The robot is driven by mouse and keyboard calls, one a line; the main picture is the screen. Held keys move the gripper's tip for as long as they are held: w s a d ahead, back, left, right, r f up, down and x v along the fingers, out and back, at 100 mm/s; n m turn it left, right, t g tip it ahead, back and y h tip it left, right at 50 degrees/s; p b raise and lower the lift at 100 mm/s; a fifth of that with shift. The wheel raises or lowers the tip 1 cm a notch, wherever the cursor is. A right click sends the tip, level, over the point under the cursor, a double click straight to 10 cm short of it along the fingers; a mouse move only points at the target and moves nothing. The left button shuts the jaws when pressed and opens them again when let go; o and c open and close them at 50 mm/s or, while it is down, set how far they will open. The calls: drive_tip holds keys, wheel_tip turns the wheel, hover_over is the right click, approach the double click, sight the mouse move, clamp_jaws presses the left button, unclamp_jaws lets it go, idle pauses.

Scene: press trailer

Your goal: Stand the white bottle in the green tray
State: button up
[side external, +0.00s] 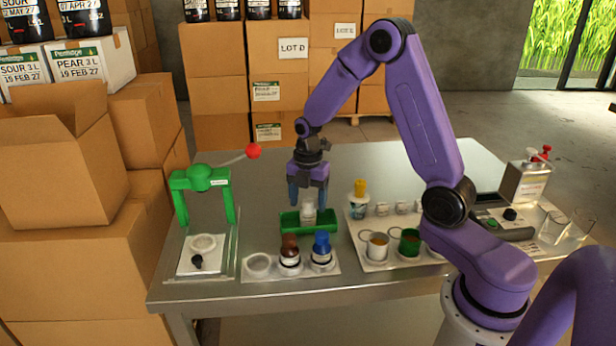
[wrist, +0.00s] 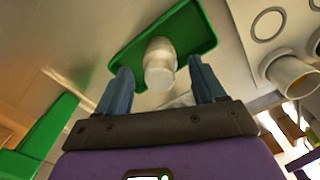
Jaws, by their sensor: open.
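The white bottle (side external: 308,211) stands upright in the green tray (side external: 291,223) in the side view. In the wrist view the bottle (wrist: 160,66) shows against the tray (wrist: 192,22), between and beyond my fingertips. My gripper (side external: 307,203) is above the tray, pointing down, with its blue fingers apart on either side of the bottle's upper part. In the wrist view my gripper (wrist: 160,80) is open, and a gap shows between each finger and the bottle. The bottle's base is partly hidden by the tray's front wall.
In front of the tray, a rack (side external: 262,267) holds a brown-capped bottle (side external: 290,250) and a blue-capped bottle (side external: 322,248), with one empty round place. A green press (side external: 203,180) with a red-knobbed lever stands left. A panel with cups (side external: 377,246) lies right. The table behind is clear.

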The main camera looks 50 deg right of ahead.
wheel_tip(320, 180, up, 8)
drive_tip(key=shift+r, duration=0.5)
drive_tip(key=shift+a, duration=0.2)
drive_tip(key=s+a+r+m, duration=0.1)
drive_tip(key=s+a+m, duration=0.1)
drive_tip(key=s+a, duration=0.35)
drive_tip(key=s+a+m, duration=0.3)
drive_tip(key=s, duration=0.8)
drive_tip(key=s+a+m, duration=0.2)
drive_tip(key=s+m, duration=0.2)
drive_tip(key=s, duration=0.8)
drive_tip(key=shift+s+a, duration=0.2)
drive_tip(key=shift+a, duration=0.2)
drive_tip(key=shift+r, duration=0.1)
